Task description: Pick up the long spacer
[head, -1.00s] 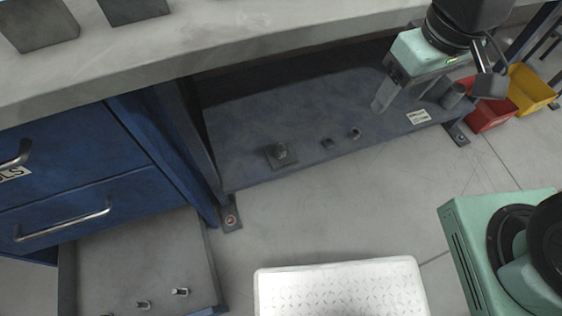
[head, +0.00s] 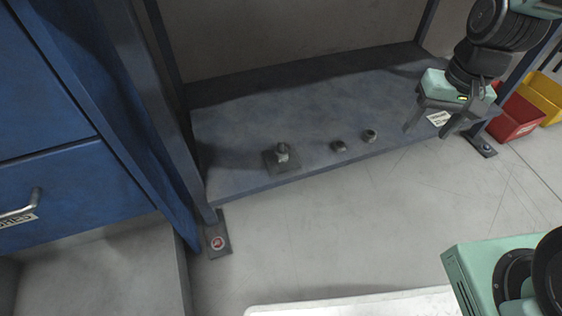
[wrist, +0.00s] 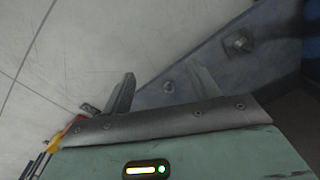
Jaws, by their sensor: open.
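Several small grey parts stand on the dark shelf (head: 255,120) under the bench. A round ring-like part (head: 370,136) is at the right, a small block-like part (head: 338,147) is beside it, and an upright stub on a square plate (head: 282,156) is at the left. I cannot tell which, if any, is the long spacer. My gripper (head: 427,132) is open and empty over the shelf's right end, right of these parts and apart from them. In the wrist view a round part (wrist: 168,87) shows between the fingers, further off, with the square-plated part (wrist: 238,43) to its right.
A red bin (head: 516,118) and a yellow bin (head: 545,97) stand on the floor at the right. Blue drawers (head: 60,190) and a shelf post are at the left. A white surface (head: 350,305) is at the bottom. The floor before the shelf is clear.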

